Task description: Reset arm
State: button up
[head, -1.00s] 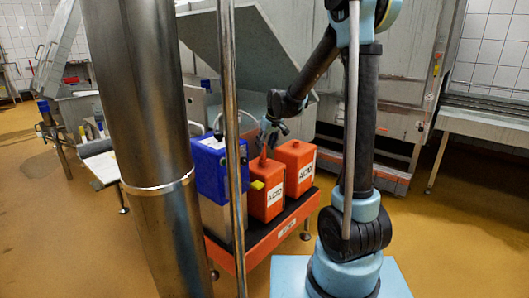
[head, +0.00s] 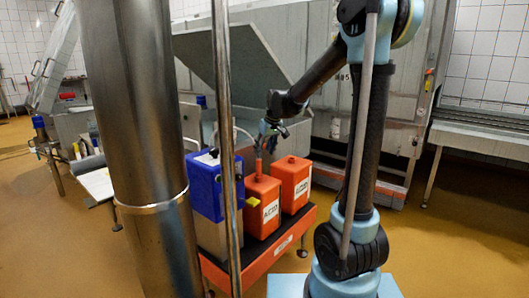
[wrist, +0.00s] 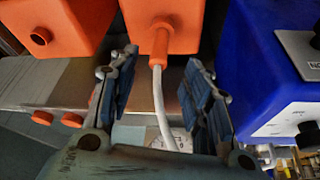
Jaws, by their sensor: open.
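My gripper (wrist: 160,95) is open and empty in the wrist view, its two blue-padded fingers spread apart. An orange spout with a white hose (wrist: 160,100) shows between and beyond the fingers; I cannot tell how far off it is. In the head view my gripper (head: 270,130) is small and sits above the orange acid containers, near the orange spout (head: 258,166). My arm is bent, reaching left from its upright column part.
Two orange acid containers (head: 262,212) (head: 293,178) and a blue-topped unit (head: 204,185) stand on an orange-edged stand (head: 262,258). A steel column (head: 140,150) and thin pole (head: 226,150) stand in front. Open yellow floor (head: 440,240) lies to the right.

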dwell(0.4)
jog(key=s+d+m+h, duration=0.1)
jog(key=s+d+m, duration=0.1)
jog(key=s+d, duration=0.65)
jog(key=s+d+m, duration=0.1)
jog(key=s+d, duration=0.5)
jog(key=s, duration=0.5)
jog(key=s+d+f+m, duration=0.1)
jog(key=s+d+f, duration=0.1)
jog(key=s, duration=0.3)
jog(key=s+d+f+m+g+h, duration=0.1)
jog(key=s+d+f, duration=0.2)
jog(key=s, duration=0.3)
jog(key=s+d+f+m, duration=0.1)
jog(key=s+d+f, duration=0.1)
jog(key=s+f, duration=0.3)
jog(key=shift+s+d+m+h, duration=0.3)
jog(key=shift+s+m, duration=0.1)
jog(key=shift+s, duration=0.05)
jog(key=shift+w+f, duration=0.15)
jog(key=shift+w, duration=0.25)
